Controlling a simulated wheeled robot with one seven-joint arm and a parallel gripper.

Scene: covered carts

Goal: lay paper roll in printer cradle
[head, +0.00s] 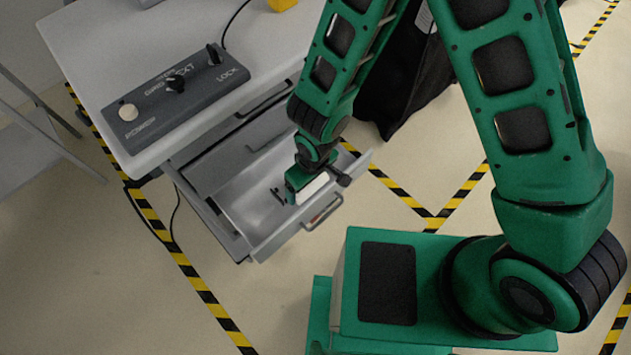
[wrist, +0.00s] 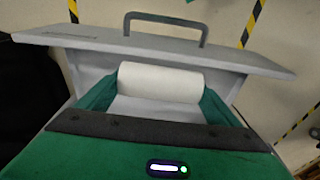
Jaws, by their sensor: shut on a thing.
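The paper roll (head: 313,188) is a white cylinder at the open drawer, partly covered by my gripper (head: 305,184) in the head view. In the wrist view the roll (wrist: 160,82) lies crosswise between the two green fingers of my gripper, which is shut on its ends. The grey drawer (head: 271,243) is pulled out, and the roll is inside or just above it; I cannot tell whether it touches the drawer floor. In the wrist view the drawer's front panel (wrist: 230,56) stands just beyond the roll. I see no printer cradle in either view.
A white-topped table (head: 85,60) stands above the drawer. It carries a dark control panel (head: 170,98) with a pale button and two dark controls. A yellow thing (head: 283,4) shows at the top edge. A black cover (head: 400,80) hangs behind my arm. A metal frame (head: 40,130) stands left.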

